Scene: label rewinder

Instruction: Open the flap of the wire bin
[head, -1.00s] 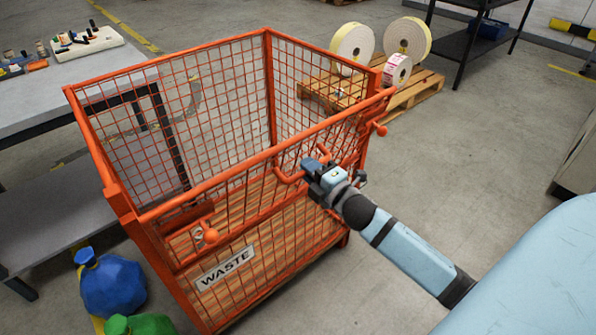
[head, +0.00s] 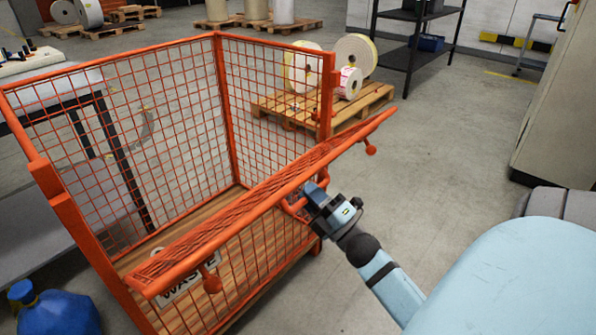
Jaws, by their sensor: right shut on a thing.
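The orange wire bin (head: 223,95) stands in the middle left of the head view, with mesh walls and a wooden floor. Its front flap (head: 260,215) is tilted outward, its top rail leaning away from the corner posts. The flap's knobs (head: 370,150) stand clear of the posts. My right gripper (head: 312,199) is shut on the flap's handle (head: 293,208), at the rail's middle. The gripper hides part of the handle. The WASTE sign (head: 185,283) shows partly behind the rail. My left gripper is not in view.
A blue bag (head: 52,312) lies on the floor at the lower left. A grey table (head: 60,92) stands beyond the bin's left side. Label rolls (head: 352,55) sit on a pallet (head: 375,100) behind the bin. The floor right of the bin is clear.

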